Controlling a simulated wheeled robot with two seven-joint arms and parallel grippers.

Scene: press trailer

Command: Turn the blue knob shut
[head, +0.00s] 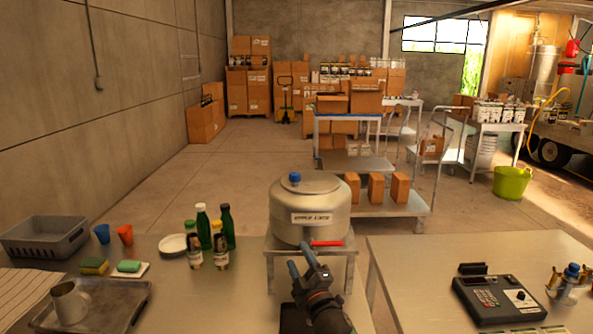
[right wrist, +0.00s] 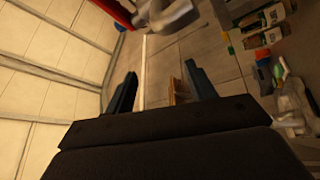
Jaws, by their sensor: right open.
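A steel tank (head: 310,211) with a label stands on a small metal stand in the middle of the head view. A blue knob (head: 295,178) sits on top of its lid. A red-handled tap (head: 327,243) sticks out low on its front. My right gripper (head: 302,264) is in front of and below the tank, apart from the blue knob. Its two blue-grey fingers are spread, and nothing shows between them in the right wrist view (right wrist: 160,88). There, a small blue spot shows at the top, too blurred to identify. My left gripper is not in view.
The left table holds bottles (head: 211,236), cups, sponges, a grey bin (head: 45,236) and a metal tray (head: 97,306). The right table holds a card terminal (head: 499,301) and a small blue-topped item (head: 572,270). Behind the tank is a cart with boxes (head: 375,188).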

